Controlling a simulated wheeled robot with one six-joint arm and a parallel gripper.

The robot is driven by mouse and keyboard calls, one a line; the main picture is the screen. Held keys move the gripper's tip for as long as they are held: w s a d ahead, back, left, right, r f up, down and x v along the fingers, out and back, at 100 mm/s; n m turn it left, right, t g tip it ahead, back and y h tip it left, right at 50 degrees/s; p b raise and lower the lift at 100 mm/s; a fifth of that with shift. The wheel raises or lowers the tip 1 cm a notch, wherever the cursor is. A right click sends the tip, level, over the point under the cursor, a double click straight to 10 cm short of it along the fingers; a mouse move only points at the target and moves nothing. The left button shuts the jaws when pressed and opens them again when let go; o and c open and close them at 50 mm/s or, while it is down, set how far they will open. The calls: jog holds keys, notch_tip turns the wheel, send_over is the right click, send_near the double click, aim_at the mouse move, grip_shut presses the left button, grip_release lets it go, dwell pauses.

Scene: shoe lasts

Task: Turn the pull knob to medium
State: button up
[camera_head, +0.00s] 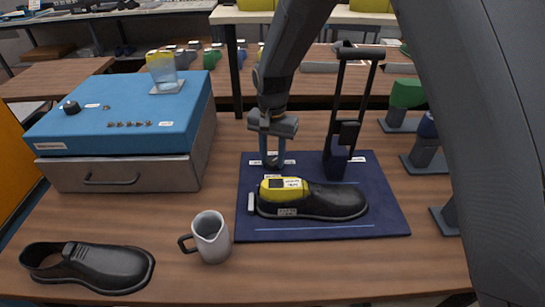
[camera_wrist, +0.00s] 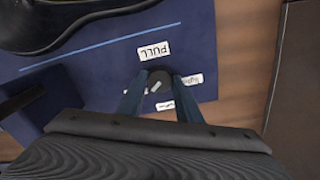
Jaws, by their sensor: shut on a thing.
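The pull knob (camera_wrist: 159,76) is a small dark round knob with a pale mark on its top. It stands on the dark blue mat (camera_head: 385,212). A label reading "PULL" (camera_wrist: 154,51) lies beside it, with smaller white labels around it, partly covered by my fingers. My gripper (camera_head: 273,163) points down at the back left of the mat and is shut on the knob, one finger on each side; the fingers also show in the wrist view (camera_wrist: 160,84). The pale mark sits at a slant. I cannot tell which setting it points at.
A black shoe with a yellow last (camera_head: 330,200) lies on the mat in front of my gripper. A dark upright lever stand (camera_head: 340,155) is close on the right. A blue-topped drawer box (camera_head: 120,125), a grey jug (camera_head: 211,238) and another black shoe (camera_head: 88,266) stand left.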

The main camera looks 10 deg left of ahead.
aim_at(272, 161)
jog(key=n, duration=0.5)
jog(key=n+b, duration=0.1)
jog(key=n, duration=0.4)
dwell(0.5)
jog(key=o, duration=1)
jog(key=shift+o, duration=0.2)
notch_tip(272, 161, up, 8)
jog(key=shift+f+b, duration=0.1)
jog(key=shift+b, duration=0.95)
